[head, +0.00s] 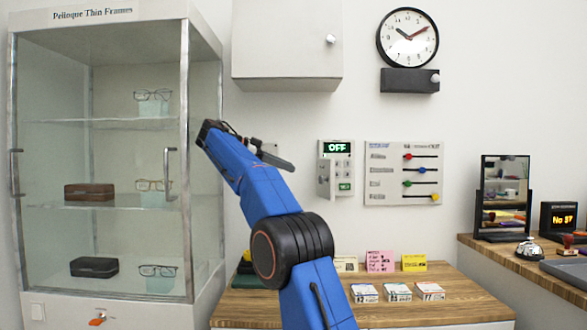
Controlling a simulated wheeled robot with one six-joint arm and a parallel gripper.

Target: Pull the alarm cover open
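A small white wall panel (345,173) with a green lit "OFF" display hangs on the wall right of centre. A pale grey flap (324,171) with a small knob is on its left part. It looks like the alarm cover, but I cannot tell for sure whether it is shut. My gripper (279,159) is at the end of my blue arm, left of the panel and apart from it in the picture. Its dark fingers point right and slightly down. My arm hides part of it, and I cannot see whether the fingers are parted. I see nothing held.
A glass cabinet (187,200) with glasses and cases stands at left. A white wall box (287,45) hangs above my gripper. A slider board (403,173) is right of the panel. Below, a wooden counter (450,310) holds cards; a mirror (502,195) stands at right.

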